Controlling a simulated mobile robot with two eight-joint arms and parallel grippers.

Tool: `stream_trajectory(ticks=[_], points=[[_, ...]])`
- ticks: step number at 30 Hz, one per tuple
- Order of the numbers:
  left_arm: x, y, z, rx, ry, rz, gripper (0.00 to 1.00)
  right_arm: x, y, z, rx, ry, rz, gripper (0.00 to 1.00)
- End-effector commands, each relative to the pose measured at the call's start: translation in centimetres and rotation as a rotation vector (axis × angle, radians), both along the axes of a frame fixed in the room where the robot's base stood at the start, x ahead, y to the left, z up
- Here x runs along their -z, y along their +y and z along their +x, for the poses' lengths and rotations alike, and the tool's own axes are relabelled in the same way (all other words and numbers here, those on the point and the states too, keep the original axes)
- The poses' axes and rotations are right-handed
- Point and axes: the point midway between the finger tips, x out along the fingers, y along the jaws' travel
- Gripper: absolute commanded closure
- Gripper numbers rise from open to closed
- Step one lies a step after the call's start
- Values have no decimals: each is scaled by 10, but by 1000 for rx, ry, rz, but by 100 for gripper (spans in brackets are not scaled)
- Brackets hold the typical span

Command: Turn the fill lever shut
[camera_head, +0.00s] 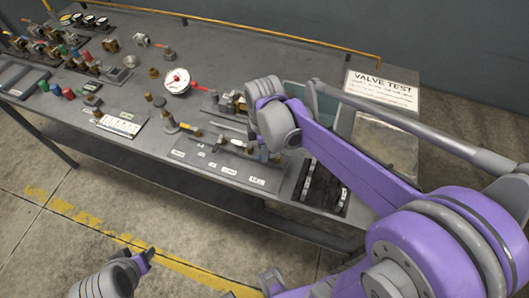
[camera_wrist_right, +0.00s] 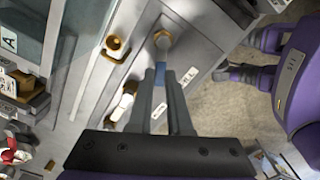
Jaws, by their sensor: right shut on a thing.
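My right gripper (camera_head: 265,154) is low over the front right part of the valve board (camera_head: 215,163). In the right wrist view its two fingers (camera_wrist_right: 162,78) are shut on a small blue piece (camera_wrist_right: 161,76), apparently the fill lever's handle. A brass-coloured fitting (camera_wrist_right: 162,39) is just beyond the fingertips. The lever's body and angle are largely hidden by the fingers. White labels (camera_wrist_right: 190,75) lie along the board beside it, too small to read surely. My left gripper (camera_head: 146,257) is away from the table at the lower left, its jaws unclear.
Several valves and coloured parts crowd the table's left (camera_head: 70,60). A VALVE TEST sign (camera_head: 382,88) is at the right. Bare floor (camera_head: 60,215) lies in front.

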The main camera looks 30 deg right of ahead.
Motion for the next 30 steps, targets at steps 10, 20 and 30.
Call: stream_trajectory(ticks=[10, 20, 30], points=[[4, 0, -1, 0, 2, 0, 50, 0, -6, 10, 281, 0, 0, 100], [6, 0, -2, 0, 3, 0, 50, 0, -11, 15, 457, 0, 0, 100], [6, 0, -2, 0, 3, 0, 50, 0, -12, 17, 509, -1, 0, 100]])
